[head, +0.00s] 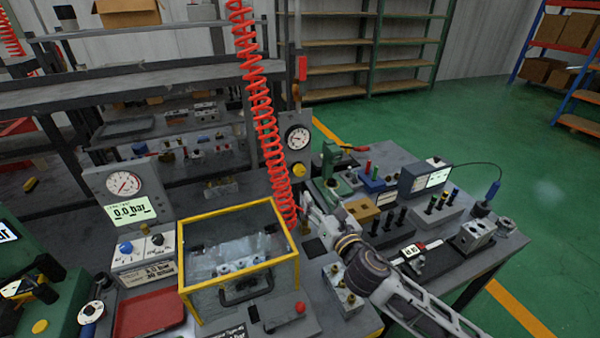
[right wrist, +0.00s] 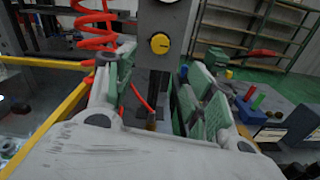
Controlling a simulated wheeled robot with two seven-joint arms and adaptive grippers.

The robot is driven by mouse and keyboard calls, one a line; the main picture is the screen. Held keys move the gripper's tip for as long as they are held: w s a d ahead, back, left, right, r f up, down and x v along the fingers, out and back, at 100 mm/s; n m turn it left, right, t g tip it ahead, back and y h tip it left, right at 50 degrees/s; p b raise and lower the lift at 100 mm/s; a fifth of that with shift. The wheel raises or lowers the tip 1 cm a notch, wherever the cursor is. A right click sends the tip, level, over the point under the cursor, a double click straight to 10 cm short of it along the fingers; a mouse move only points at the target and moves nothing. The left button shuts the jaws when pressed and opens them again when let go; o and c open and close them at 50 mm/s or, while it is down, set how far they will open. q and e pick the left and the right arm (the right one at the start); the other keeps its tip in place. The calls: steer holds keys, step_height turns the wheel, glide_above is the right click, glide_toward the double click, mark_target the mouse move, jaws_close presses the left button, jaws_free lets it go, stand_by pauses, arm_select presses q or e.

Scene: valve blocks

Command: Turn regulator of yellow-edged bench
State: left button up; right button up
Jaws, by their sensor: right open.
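The regulator's yellow knob (head: 299,170) sits on a grey upright panel, below a round white dial gauge (head: 298,137). In the right wrist view the knob (right wrist: 159,43) faces me, above and between the two fingers, and nothing touches it. My right gripper (head: 304,208) is open and empty, a little below the knob in the head view. Its green-padded fingers (right wrist: 152,78) stand wide apart in the right wrist view. The yellow-edged clear box (head: 240,222) stands on the bench left of the gripper. My left gripper is not in view.
A red coiled hose (head: 262,110) hangs close beside the panel and the gripper's left finger. A green vise-like tool (head: 334,162) and several instruments stand right of the gripper. A red tray (head: 150,312) and a gauge with a "0.0 bar" display (head: 130,209) are left.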

glide_toward(301, 172)
steer(key=x, duration=0.5)
steer(key=shift+a, duration=0.1)
steer(key=shift+w+a+r, duration=0.1)
steer(key=shift+w+a, duration=0.2)
steer(key=shift+w, duration=0.35)
steer(key=shift+w+a, duration=0.1)
steer(key=shift+w, duration=0.25)
steer(key=shift+x, duration=0.9)
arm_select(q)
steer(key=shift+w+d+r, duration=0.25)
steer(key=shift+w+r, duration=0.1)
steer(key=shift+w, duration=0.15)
